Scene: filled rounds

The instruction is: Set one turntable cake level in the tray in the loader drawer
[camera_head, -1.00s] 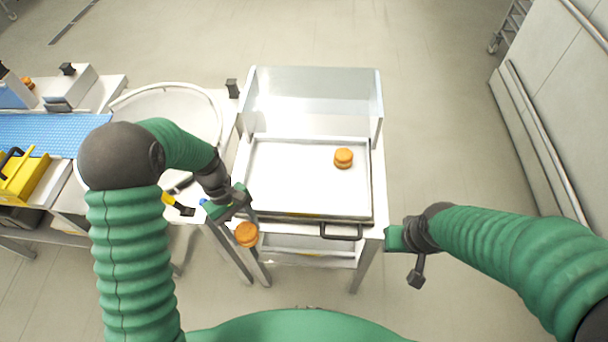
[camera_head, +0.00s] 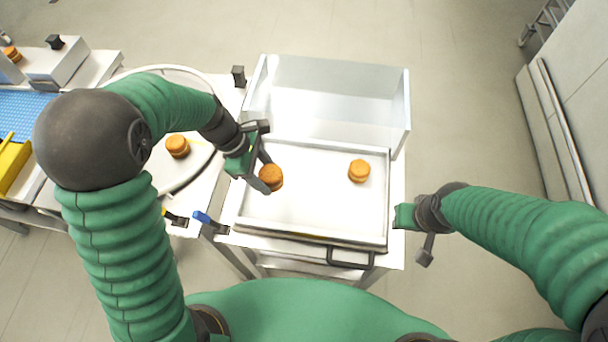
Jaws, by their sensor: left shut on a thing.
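My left gripper (camera_head: 262,172) is shut on an orange-brown round cake (camera_head: 272,180), over the left part of the shallow pale tray (camera_head: 315,215). The cake looks roughly level; whether it touches the tray floor I cannot tell. A second cake (camera_head: 359,171) sits flat in the right part of the tray. The tray lies in the loader drawer, whose dark handle (camera_head: 350,263) is at the front. My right gripper (camera_head: 416,232) is right of the drawer, its jaw opening unclear.
A clear guard box (camera_head: 330,100) stands behind the tray. A blue conveyor (camera_head: 25,103) and a yellow item (camera_head: 12,165) are at the far left. Another cake (camera_head: 12,54) is at the upper left. Floor is free right of the loader.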

